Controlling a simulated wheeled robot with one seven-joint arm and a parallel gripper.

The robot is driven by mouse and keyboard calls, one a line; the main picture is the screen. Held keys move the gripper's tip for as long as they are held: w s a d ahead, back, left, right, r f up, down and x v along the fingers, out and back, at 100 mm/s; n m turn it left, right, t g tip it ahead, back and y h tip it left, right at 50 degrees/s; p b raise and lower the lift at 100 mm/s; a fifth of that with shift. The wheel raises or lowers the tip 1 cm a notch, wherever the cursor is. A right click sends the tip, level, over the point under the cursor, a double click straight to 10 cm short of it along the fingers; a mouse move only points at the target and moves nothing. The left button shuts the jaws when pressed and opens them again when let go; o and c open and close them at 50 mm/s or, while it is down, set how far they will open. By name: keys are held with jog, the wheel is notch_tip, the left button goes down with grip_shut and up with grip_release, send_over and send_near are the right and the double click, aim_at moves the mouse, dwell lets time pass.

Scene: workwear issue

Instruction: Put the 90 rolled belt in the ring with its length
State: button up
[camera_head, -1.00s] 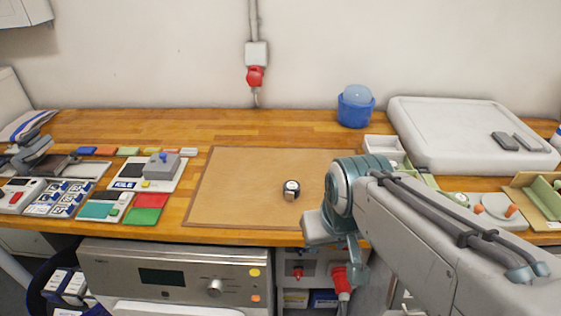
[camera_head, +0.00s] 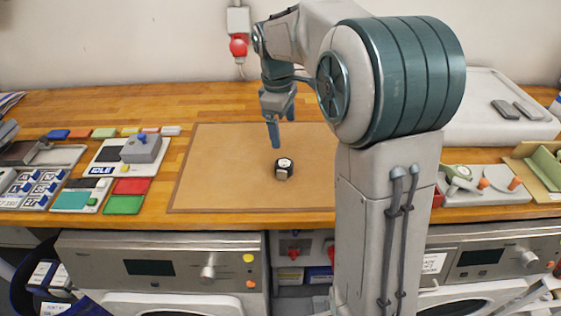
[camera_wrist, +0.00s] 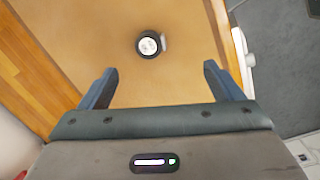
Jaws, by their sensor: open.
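The rolled belt (camera_head: 284,168) is a small dark roll with a white round label on top. It lies on the brown mat (camera_head: 215,185) on the wooden table. It also shows in the wrist view (camera_wrist: 149,44), beyond the fingertips and between their lines; its label is too small to read. My gripper (camera_head: 281,128) is open and empty above the mat, behind the roll in the head view and apart from it. Its two blue fingers show spread in the wrist view (camera_wrist: 160,80). I cannot make out a ring; my arm hides part of the table to the right.
At the left stand a grey device (camera_head: 141,149) on a white board, red and green cards (camera_head: 124,204) and a panel of numbered tags (camera_head: 35,190). At the right are a large white tray (camera_head: 480,125) and a green-and-tan box (camera_head: 540,172). The mat around the roll is clear.

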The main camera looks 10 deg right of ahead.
jog(key=w+f+n, duration=0.2)
jog(key=w, duration=0.2)
send_over(284, 163)
jog(key=shift+g, duration=0.3)
jog(key=f, duration=0.8)
jog(key=shift+a, duration=0.3)
jog(key=shift+d+f+p, duration=0.15)
jog(key=shift+f+p, duration=0.15)
jog(key=shift+f, duration=1.2)
jog(key=shift+d+f+p, duration=0.1)
jog(key=shift+f+p, duration=0.2)
jog(key=shift+f, duration=1.15)
jog(key=c, duration=1.2)
jog(key=shift+c, duration=0.2)
jog(key=shift+r, duration=0.15)
